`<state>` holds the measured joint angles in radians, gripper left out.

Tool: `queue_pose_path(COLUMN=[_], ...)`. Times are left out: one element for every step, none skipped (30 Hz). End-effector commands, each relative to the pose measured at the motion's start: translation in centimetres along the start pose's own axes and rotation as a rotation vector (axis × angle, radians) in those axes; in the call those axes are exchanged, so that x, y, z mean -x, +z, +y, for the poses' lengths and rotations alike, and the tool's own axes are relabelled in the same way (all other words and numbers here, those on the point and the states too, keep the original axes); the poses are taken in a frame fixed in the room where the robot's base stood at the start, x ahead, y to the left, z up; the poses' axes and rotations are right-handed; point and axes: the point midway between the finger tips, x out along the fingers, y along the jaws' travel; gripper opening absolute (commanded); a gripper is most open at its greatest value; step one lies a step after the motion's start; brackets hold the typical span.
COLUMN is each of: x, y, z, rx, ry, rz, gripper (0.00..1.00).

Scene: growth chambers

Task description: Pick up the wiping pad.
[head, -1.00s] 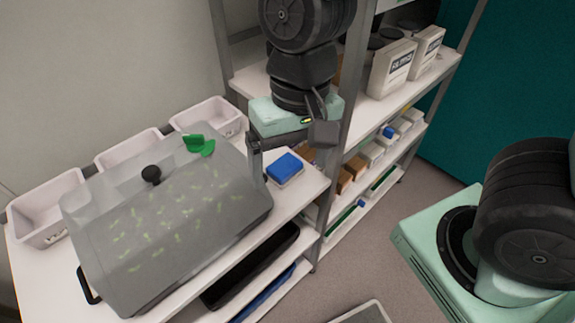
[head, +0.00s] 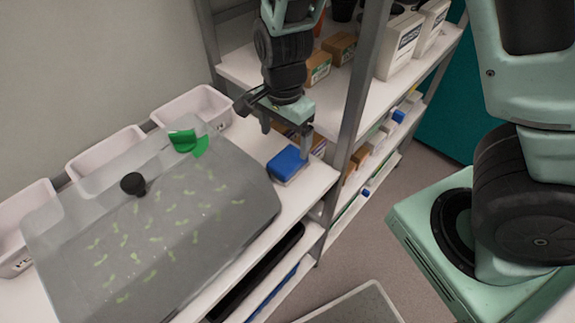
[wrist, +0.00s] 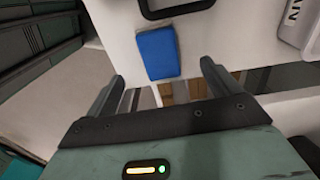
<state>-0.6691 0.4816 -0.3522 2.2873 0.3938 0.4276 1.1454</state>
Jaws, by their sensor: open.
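The wiping pad (head: 286,163) is a small block with a blue top and a pale underside. It lies on the right end of the white shelf, beside the clear-lidded chamber. In the wrist view the blue pad (wrist: 158,53) lies beyond the fingertips, roughly between their lines. My gripper (head: 284,139) is open and empty, with its fingers apart, above and just behind the pad in the head view. My gripper (wrist: 162,75) does not visibly touch the pad.
The chamber (head: 150,225), with seedlings, a black knob (head: 133,184) and a green clip (head: 187,142), stands left of the pad. Pale bins (head: 192,105) line the wall. A metal post (head: 358,90) and rack with boxes (head: 403,45) stand close on the right.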

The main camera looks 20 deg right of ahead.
Motion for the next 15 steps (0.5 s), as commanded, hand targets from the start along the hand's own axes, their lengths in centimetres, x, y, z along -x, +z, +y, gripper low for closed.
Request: queue_pose_path(x=[-1.3,-1.8,-2.3,-2.6,-2.9,-3.2,-3.4,-3.5,-3.7,-3.8,-4.1,-4.6,-5.0,-5.5,-6.1], y=[-0.1,-0.1,0.0,0.0,-0.1,-0.1,0.0,0.0,0.0,0.0,-0.1,-0.1,-0.2,-0.2,-0.3], z=[0.1,0.1,0.1,0.1,0.0,0.1,0.0,0.0,0.0,0.0,0.1,0.1,0.2,0.2,0.2], rx=[-0.003,-0.002,-0.001,-0.001,-0.002,-0.001,0.000,0.000,0.001,0.001,0.000,-0.001,-0.002,-0.002,-0.002], ry=[0.005,0.004,0.003,0.003,0.002,0.002,0.002,0.001,0.001,0.001,0.001,0.002,0.003,0.003,0.004], rz=[0.000,0.000,-0.001,-0.001,0.000,0.000,-0.001,-0.001,-0.001,-0.001,0.000,0.000,-0.001,-0.001,-0.001], gripper=[0.89,0.89,0.89,0.89,0.89,0.89,0.89,0.89,0.89,0.89,0.89,0.89,0.89,0.89,0.89])
